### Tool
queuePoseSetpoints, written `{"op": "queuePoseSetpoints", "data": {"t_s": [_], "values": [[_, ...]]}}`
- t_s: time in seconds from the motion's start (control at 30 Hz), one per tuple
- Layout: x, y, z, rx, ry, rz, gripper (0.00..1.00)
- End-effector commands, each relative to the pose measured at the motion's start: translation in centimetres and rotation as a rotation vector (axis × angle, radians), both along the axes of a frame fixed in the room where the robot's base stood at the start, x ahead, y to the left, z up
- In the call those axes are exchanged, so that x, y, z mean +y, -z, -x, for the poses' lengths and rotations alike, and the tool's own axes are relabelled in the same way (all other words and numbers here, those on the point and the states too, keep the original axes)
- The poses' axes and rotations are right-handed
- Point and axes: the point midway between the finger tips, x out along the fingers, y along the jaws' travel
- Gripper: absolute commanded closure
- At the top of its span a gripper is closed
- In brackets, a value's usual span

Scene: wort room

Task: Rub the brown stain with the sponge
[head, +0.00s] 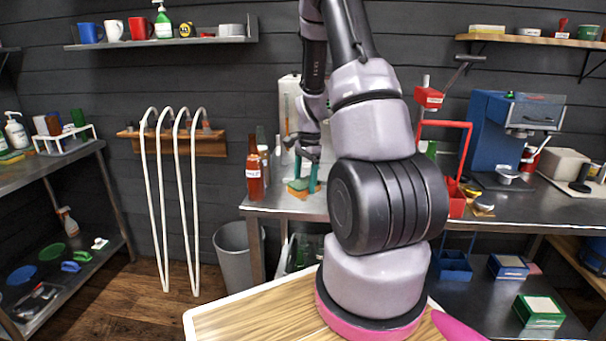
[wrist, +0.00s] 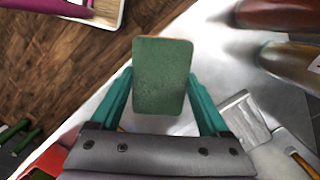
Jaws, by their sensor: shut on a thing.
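The sponge (head: 298,187), orange with a green scouring face, is in my gripper (head: 307,175) over the left end of the steel counter (head: 285,207). In the wrist view the green face of the sponge (wrist: 162,75) fills the space between the two teal fingers of my gripper (wrist: 161,92). The fingers are shut on its sides. I cannot tell whether the sponge touches the counter. I see no brown stain in either view; my arm hides part of the counter.
A red bottle (head: 254,174) stands left of my gripper near the counter's end. In the wrist view, bottles (wrist: 290,65) lie toward the upper right and a metal piece (wrist: 246,118) is at right. A grey bin (head: 238,252) stands on the floor below.

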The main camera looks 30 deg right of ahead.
Motion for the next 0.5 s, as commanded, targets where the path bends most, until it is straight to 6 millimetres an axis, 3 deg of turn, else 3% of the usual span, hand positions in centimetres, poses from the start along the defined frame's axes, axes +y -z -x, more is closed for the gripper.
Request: {"op": "queuePoseSetpoints", "data": {"t_s": [0.23, 0.5], "values": [[-0.4, -2.3, 0.2, -0.002, 0.000, 0.001, 0.82], [-0.5, -2.8, 0.3, 0.000, 0.001, 0.000, 0.82]]}}
